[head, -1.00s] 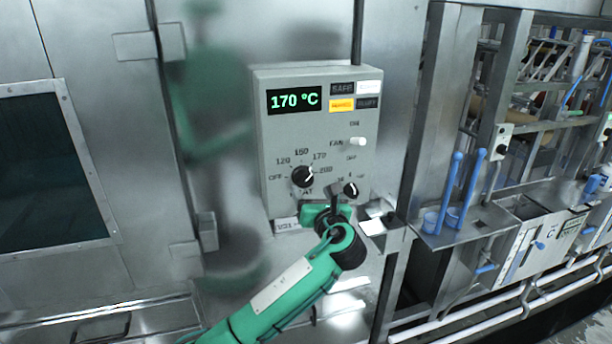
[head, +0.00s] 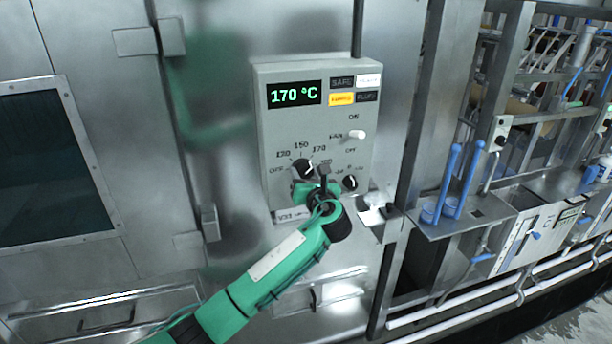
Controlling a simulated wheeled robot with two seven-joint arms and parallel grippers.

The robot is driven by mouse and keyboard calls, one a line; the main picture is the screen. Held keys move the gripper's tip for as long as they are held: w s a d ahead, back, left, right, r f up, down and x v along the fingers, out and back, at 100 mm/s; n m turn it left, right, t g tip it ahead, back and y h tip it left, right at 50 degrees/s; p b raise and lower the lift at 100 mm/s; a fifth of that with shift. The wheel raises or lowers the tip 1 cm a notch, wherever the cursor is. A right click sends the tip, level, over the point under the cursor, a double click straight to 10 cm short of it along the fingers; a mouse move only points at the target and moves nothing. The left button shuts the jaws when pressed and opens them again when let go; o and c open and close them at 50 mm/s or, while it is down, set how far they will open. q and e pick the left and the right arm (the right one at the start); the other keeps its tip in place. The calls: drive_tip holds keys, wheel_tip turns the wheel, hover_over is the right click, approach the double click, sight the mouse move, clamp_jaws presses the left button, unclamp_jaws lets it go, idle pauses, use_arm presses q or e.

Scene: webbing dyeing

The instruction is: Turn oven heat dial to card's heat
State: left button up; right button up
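The grey oven control box (head: 268,130) is on the metal wall, and its display (head: 294,94) reads 170 °C in green. The black heat dial (head: 302,168) is at its lower left, ringed by marks including OFF, 150 and 170. Its white pointer line leans up and right, roughly toward 170. My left gripper (head: 314,181) is at the dial's lower right, very close to it and covering its lower edge. I cannot tell if it touches the dial or how far its fingers are apart. A white card-like piece (head: 372,217) lies right of the box, its writing unreadable.
A small black knob (head: 350,182) sits right of the heat dial, with a white fan switch (head: 357,135) above. The yellow indicator (head: 341,99) is lit. A label (head: 292,214) is under the dial. Blue-handled tools (head: 461,180) stand at right.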

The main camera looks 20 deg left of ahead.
use_arm(q)
drive_tip(key=shift+f+n, duration=0.1)
drive_tip(key=shift+n, duration=0.2)
drive_tip(key=n+b, duration=0.2)
drive_tip(key=shift+f+n, duration=0.1)
drive_tip(key=shift+n, duration=0.2)
drive_tip(key=n+b, duration=0.3)
drive_tip(key=n, duration=0.2)
drive_tip(key=shift+n+b, duration=0.3)
drive_tip(key=n+b, duration=0.4)
drive_tip(key=n, duration=0.1)
drive_tip(key=shift+f, duration=0.1)
drive_tip(key=shift+n+b, duration=1.35)
drive_tip(key=shift+n, duration=0.55)
drive_tip(key=shift+r, duration=0.2)
drive_tip(key=o, duration=1)
